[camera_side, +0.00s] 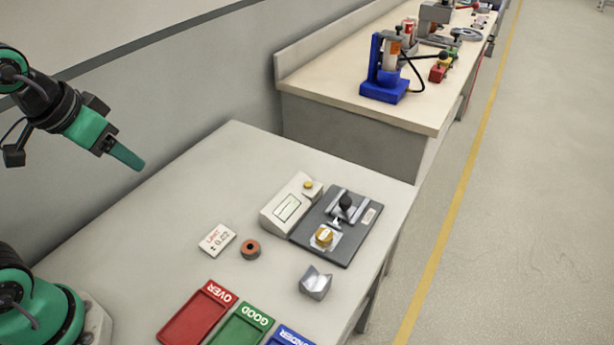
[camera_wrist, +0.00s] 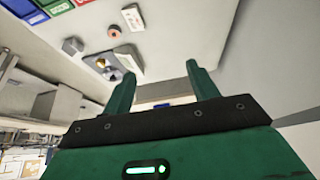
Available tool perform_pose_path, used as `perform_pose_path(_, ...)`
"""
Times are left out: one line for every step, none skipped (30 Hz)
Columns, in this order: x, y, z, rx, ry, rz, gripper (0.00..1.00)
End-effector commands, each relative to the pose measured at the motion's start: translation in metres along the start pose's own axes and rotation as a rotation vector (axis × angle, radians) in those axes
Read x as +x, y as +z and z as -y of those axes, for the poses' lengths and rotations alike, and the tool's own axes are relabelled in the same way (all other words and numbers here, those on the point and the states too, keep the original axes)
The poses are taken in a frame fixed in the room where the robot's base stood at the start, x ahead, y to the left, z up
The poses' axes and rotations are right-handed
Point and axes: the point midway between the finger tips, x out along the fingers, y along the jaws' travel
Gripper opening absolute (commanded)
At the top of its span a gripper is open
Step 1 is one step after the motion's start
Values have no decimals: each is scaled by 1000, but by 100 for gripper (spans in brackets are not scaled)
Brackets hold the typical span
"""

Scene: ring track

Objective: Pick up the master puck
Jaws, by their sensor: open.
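Two puck-like things lie on the near table; no marking shows which is the master. A gold puck (camera_side: 324,236) sits on the dark gauge plate (camera_side: 354,250). My gripper (camera_side: 126,156) is up at the left, well away from both pucks and above the table. In the wrist view its two green fingers (camera_wrist: 160,72) are apart with nothing between them.
A beige readout box (camera_side: 287,207) stands beside the gauge plate. A "LIMIT" card (camera_side: 217,240) lies left of the orange-topped puck. A grey V-block (camera_side: 315,284) stands right of it. Red (camera_side: 196,318), green (camera_side: 240,327) and blue (camera_side: 287,338) trays line the front. The table's left part is clear.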

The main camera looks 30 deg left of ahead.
Motion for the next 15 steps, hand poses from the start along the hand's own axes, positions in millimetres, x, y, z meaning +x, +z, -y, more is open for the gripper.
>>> perform_pose_path(2, -7, -4, 9, 6, 14, 59)
perform_pose_path(3, -11, -6, 13, 9, 21, 59)
perform_pose_path(4, -16, -8, 19, 13, 31, 59)
perform_pose_path(6, -21, -11, 24, 17, 40, 59)
perform_pose_path(7, -25, -14, 29, 21, 48, 59)
perform_pose_path(10, -32, -17, 35, 25, 60, 59)
perform_pose_path(11, -37, -21, 40, 29, 67, 59)
perform_pose_path(13, -41, -24, 45, 32, 77, 59)
perform_pose_path(16, -48, -28, 51, 36, 87, 59)
perform_pose_path(19, -52, -31, 57, 39, 96, 59)
perform_pose_path(21, -57, -35, 62, 42, 104, 59)
perform_pose_path(25, -63, -39, 69, 46, 115, 59)
perform_pose_path(28, -67, -43, 75, 48, 124, 59)
perform_pose_path(30, -71, -47, 80, 51, 132, 59)
perform_pose_path(35, -77, -52, 86, 54, 143, 59)
